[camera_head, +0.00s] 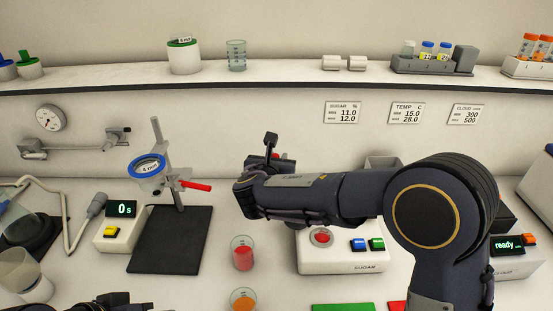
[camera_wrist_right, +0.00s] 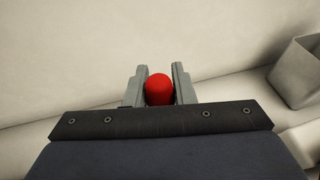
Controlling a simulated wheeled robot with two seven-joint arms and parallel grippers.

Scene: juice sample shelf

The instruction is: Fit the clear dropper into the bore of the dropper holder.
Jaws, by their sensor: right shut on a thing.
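My right gripper (camera_wrist_right: 158,84) is shut on a red rounded bulb (camera_wrist_right: 160,92), which looks like the top of the dropper. The bulb sits between the two grey fingers in the right wrist view. The dropper's clear tube is hidden. In the head view my right gripper (camera_head: 277,158) is above the counter near the back wall, largely hidden by its own wrist, with a bit of red showing. I cannot make out the dropper holder or its bore in either view. Dark parts of my left arm show at the bottom left; its fingers cannot be made out.
A stand with a blue-rimmed cup (camera_head: 147,165) and red handle is at left. Beakers of red (camera_head: 242,258) and orange liquid (camera_head: 243,300) stand in front. The sugar meter (camera_head: 345,256) is below my right arm. A grey open bin (camera_wrist_right: 299,72) stands right of the gripper.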

